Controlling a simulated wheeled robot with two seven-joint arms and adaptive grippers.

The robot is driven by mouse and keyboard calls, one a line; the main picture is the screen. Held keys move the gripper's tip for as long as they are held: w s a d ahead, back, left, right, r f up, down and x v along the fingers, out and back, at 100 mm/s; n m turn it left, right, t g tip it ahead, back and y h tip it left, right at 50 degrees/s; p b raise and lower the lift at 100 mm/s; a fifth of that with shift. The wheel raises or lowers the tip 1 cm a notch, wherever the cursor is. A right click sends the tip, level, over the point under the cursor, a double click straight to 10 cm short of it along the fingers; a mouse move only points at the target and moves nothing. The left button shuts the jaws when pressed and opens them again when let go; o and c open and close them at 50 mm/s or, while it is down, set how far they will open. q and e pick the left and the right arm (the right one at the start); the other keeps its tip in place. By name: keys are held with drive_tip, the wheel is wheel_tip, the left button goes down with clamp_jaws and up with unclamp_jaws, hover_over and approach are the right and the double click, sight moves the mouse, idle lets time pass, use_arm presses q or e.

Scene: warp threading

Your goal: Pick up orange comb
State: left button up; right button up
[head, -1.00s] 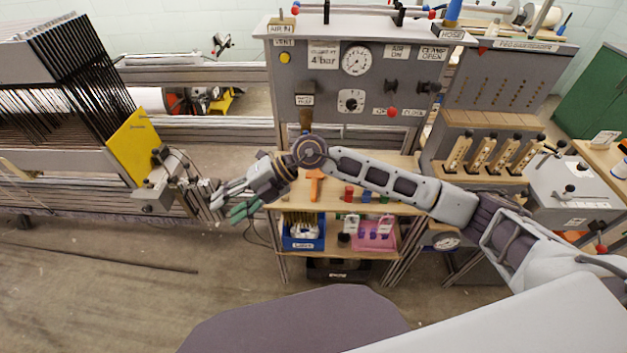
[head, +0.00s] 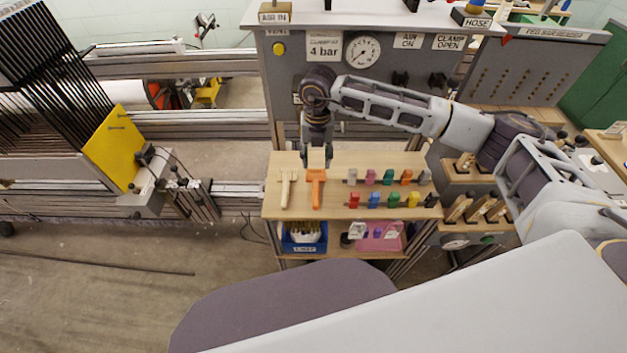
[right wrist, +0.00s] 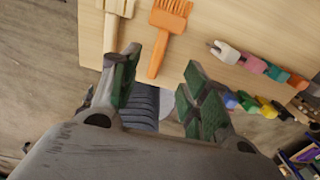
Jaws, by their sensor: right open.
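The orange comb (head: 316,186) lies on the wooden shelf top, its handle toward the front edge. A pale wooden comb (head: 287,187) lies just left of it. My right gripper (head: 317,165) hangs fingers down near the far end of the orange comb. In the right wrist view, my right gripper (right wrist: 160,88) is open and empty, with green pads on its fingers. The orange comb (right wrist: 165,38) shows there beyond the fingers, between their directions, and the pale comb (right wrist: 116,20) is left of it. No contact with the orange comb shows. My left gripper is not in view.
Rows of small coloured pieces (head: 387,199) stand on the wooden shelf top (head: 345,161) right of the combs. The grey control panel (head: 290,73) rises behind. A blue bin (head: 304,244) and a pink tray (head: 379,240) are on the lower shelf. A yellow plate (head: 115,146) is at left.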

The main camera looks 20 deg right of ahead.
hover_over(316, 186)
drive_tip(key=f, duration=0.7)
drive_tip(key=shift+w+d+f, duration=0.15)
drive_tip(key=shift+d+f, duration=0.05)
drive_tip(key=shift+f, duration=0.5)
drive_tip(key=shift+a+f+p, duration=0.1)
drive_tip(key=shift+f+p, duration=0.3)
drive_tip(key=shift+f, duration=0.4)
wheel_tip(316, 186, down, 2)
drive_tip(key=shift+a, duration=0.1)
drive_tip(key=shift+f, duration=0.8)
drive_tip(key=c, duration=0.9)
clamp_jaws()
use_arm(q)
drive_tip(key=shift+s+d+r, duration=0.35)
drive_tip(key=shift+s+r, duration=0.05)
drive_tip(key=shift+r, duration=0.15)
